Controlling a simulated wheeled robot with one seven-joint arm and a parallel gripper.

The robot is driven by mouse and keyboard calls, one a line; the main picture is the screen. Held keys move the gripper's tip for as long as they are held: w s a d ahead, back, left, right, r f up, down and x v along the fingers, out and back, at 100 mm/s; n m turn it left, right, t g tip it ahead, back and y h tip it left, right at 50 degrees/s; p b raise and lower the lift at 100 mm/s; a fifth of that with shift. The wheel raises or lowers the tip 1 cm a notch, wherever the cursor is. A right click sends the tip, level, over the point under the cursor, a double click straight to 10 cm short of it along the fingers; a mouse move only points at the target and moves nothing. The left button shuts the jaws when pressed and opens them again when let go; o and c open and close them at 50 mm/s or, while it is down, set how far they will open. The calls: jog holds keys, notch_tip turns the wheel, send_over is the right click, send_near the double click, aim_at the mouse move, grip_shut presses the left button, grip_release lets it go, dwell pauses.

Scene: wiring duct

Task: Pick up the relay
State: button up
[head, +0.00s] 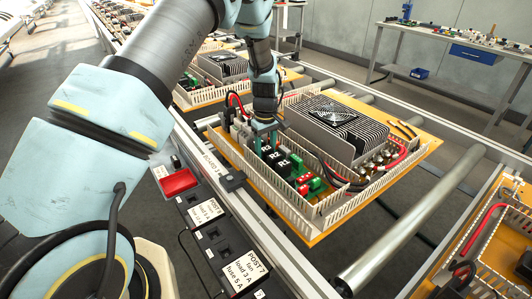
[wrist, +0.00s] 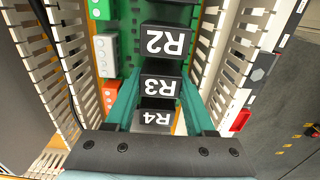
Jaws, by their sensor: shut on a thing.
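Black relays with white labels stand in a row in the duct-walled panel. In the wrist view I read R2 (wrist: 165,42), R3 (wrist: 160,86) and R4 (wrist: 152,120), upside down. My gripper (wrist: 160,90) has its teal fingers on both sides of the row at R3 and R4, shut on a relay. I cannot tell for sure which of these two it grips. In the head view, my gripper (head: 266,140) points down at the far end of the row. Its palm hides part of R4 in the wrist view.
Slotted white duct walls (wrist: 220,60) run close on both sides of the relays. Green and red blocks (head: 308,184) sit beside them. Labelled boxes (head: 205,212) line the conveyor's front rail.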

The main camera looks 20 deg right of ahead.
aim_at(266, 148)
notch_tip(266, 148, up, 10)
jog(key=b, duration=0.2)
jog(key=shift+b, duration=0.4)
jog(key=shift+r, duration=0.15)
jog(key=shift+r+p, duration=1.65)
jog(key=shift+r, duration=0.25)
